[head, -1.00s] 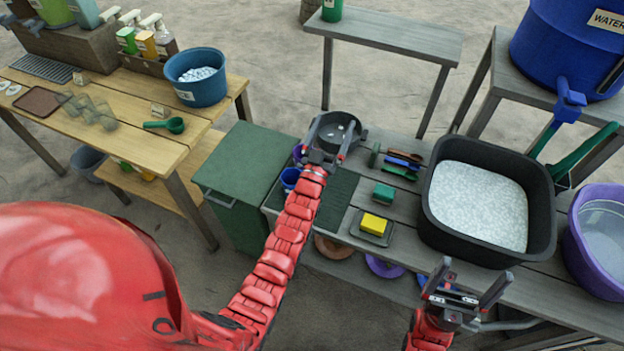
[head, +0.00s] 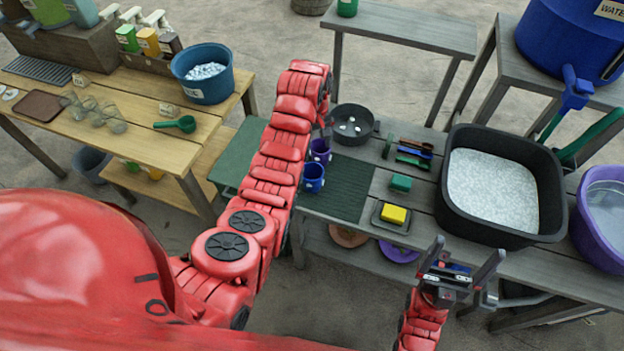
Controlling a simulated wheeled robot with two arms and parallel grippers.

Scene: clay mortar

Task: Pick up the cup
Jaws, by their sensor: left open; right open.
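A purple cup (head: 320,152) and a blue cup (head: 313,180) stand at the left end of the grey slatted table, beside the dark green ribbed mat (head: 345,190). Several clear glasses (head: 92,112) are on the wooden table at left. My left gripper (head: 325,112) is mostly hidden by its own arm, above and beyond the purple cup. It is open, and I see nothing in it. My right gripper (head: 462,268) is open and empty in front of the grey table, with its fingers pointing up.
A dark pan (head: 354,125) with small white pieces stands behind the mat. Brushes (head: 412,155), a green sponge (head: 401,183) and a yellow sponge on a tray (head: 381,224) lie right of it. A green cabinet (head: 232,160) stands at left.

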